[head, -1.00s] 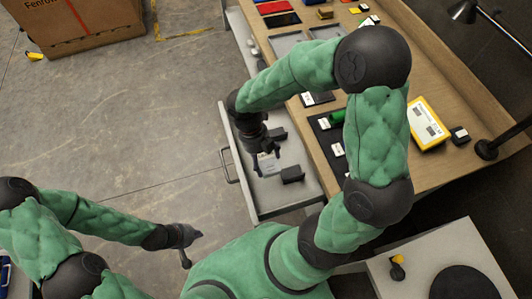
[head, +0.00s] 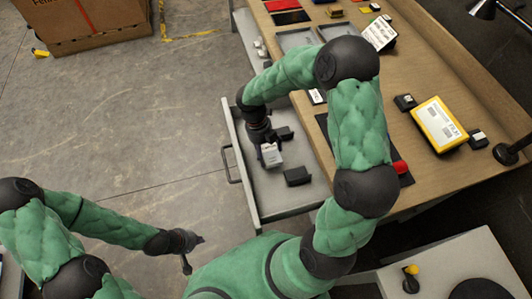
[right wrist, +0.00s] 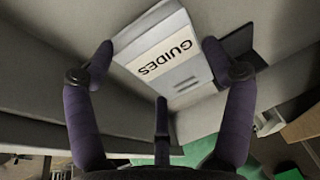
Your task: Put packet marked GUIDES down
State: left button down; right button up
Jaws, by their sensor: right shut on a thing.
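The packet marked GUIDES (right wrist: 165,50) is a pale grey and white box whose label reads upside down in the right wrist view. My right gripper (right wrist: 160,50) is shut on it, with one finger at each side. In the head view the packet (head: 271,156) is over the open grey drawer (head: 287,205), below my right gripper (head: 266,143). I cannot tell whether it touches the drawer floor. My left gripper (head: 190,252) is empty, its fingers spread, over the floor to the left of the drawer.
Two dark blocks, one nearer (head: 297,176) and one farther (head: 284,133), are in the drawer close to the packet. The wooden bench (head: 440,185) beside it carries a yellow-edged box (head: 438,124) and a lamp (head: 507,152). A cardboard box (head: 85,20) stands on the floor.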

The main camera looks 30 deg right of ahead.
jog(key=shift+f, duration=0.2)
jog(key=shift+f, duration=0.35)
jog(key=shift+f, duration=0.1)
jog(key=o, duration=1)
jog(key=shift+o, duration=0.2)
